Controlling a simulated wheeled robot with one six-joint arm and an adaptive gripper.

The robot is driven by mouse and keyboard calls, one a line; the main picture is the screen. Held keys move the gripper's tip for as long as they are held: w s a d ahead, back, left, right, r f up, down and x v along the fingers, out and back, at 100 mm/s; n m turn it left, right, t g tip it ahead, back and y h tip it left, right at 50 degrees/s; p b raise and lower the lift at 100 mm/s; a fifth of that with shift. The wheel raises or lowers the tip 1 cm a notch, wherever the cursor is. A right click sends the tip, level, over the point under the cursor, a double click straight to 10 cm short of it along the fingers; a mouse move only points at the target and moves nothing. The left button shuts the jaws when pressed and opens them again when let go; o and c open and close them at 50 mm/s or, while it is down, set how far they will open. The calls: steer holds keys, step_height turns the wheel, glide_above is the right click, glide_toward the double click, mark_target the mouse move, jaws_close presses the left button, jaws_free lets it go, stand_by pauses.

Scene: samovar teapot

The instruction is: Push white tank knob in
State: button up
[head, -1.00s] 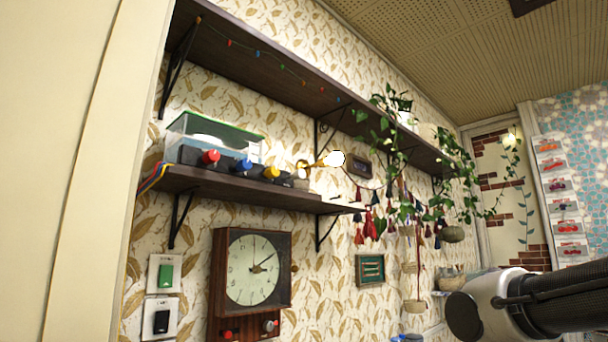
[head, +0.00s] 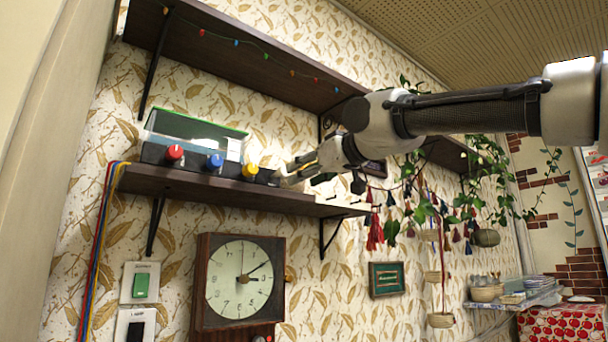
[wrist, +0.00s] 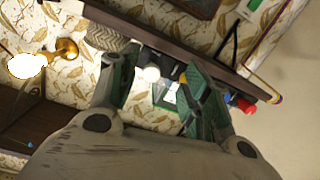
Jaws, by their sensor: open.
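The clear tank with a green lid (head: 195,130) sits on the lower dark shelf, with red (head: 174,153), blue (head: 214,161) and yellow (head: 250,171) knobs along its front. The white knob cannot be clearly told from my gripper (head: 296,172) in the head view; my gripper is at the right end of the knob row. In the wrist view the round white knob (wrist: 152,74) shows between the green fingertips of my gripper (wrist: 157,76), which are spread apart. Whether a finger touches it cannot be told. The red knob also shows in the wrist view (wrist: 246,106).
The lower shelf (head: 210,185) has a wooden clock (head: 240,280) below it and a longer upper shelf (head: 240,60) above. Hanging plants and tassels are to the right. A brass lamp (wrist: 65,50) with a glowing bulb is near my gripper.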

mark_target(281, 172)
steer(key=w+a+r, duration=0.2)
steer(key=w+a, duration=0.2)
steer(key=w, duration=0.2)
steer(key=shift+a+r+t+y, duration=0.15)
steer(key=shift+r+t+y, duration=0.15)
steer(key=shift+r+t, duration=0.1)
steer(key=shift+w, duration=0.1)
steer(key=shift+c, duration=0.5)
jaws_close()
